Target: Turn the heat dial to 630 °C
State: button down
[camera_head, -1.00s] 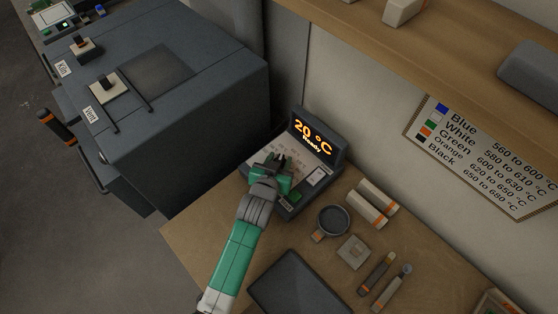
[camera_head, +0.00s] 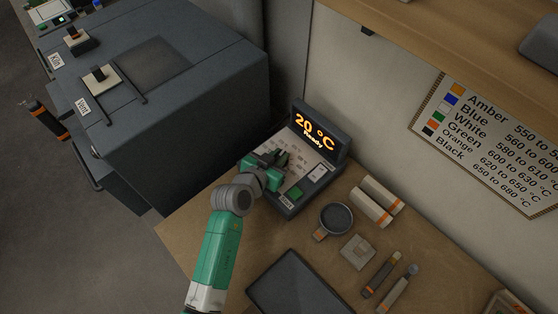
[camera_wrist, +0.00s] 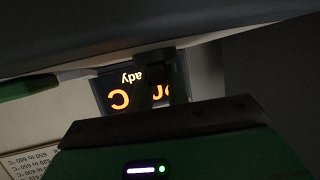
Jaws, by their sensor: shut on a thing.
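The heat controller (camera_head: 296,200) stands on the wooden bench, a grey box with a pale sloping face. Its display (camera_head: 316,133) reads "20 °C Ready" in orange. My gripper (camera_head: 282,160) is over the left part of that face, shut on what seems to be the heat dial. The dial itself is hidden behind the fingers and the green gripper body. In the wrist view the display (camera_wrist: 122,98) shows upside down and partly covered, with the dark fingers in front of it.
A green button (camera_head: 295,193) and a white switch (camera_head: 318,172) sit right of my gripper. A grey kiln (camera_head: 190,110) stands at the left. A cup (camera_head: 335,218), pale rolls and tools lie on the bench. A wall chart (camera_head: 490,140) lists colours and temperatures.

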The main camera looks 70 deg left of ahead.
aim_at(277, 156)
jog(key=m+h+b, duration=0.1)
jog(key=b, duration=0.1)
jog(key=m+t+h+b, duration=0.1)
jog(key=b, duration=0.1)
jog(key=shift+a+f+m+t+h+b, duration=0.2)
jog(key=shift+f+m+t+h+b, duration=0.1)
jog(key=shift+f+m+h+b, duration=0.1)
jog(key=m+h+b, duration=0.1)
jog(key=m+t+h+b, duration=0.1)
jog(key=m+h+b, duration=0.1)
jog(key=shift+r+h, duration=0.2)
jog(key=shift+h, duration=0.1)
jog(key=shift+a+m+h+b, duration=0.1)
jog(key=shift+m+h+b, duration=0.8)
jog(key=shift+m+h, duration=0.45)
jog(key=shift+s+h, duration=0.1)
jog(key=shift+h, duration=0.35)
jog(key=c, duration=1.4)
grip_release()
jog(key=shift+r, duration=0.15)
jog(key=shift+o, duration=0.2)
jog(key=shift+m, duration=0.25)
notch_tip(277, 156, up, 4)
jog(key=shift+r+p, duration=0.1)
jog(key=shift+p, duration=0.5)
jog(key=s+d+p, duration=0.2)
jog(key=s+d, duration=0.8)
jog(key=d, duration=0.2)
jog(key=shift+s+r, duration=0.15)
jog(key=shift+r, duration=0.25)
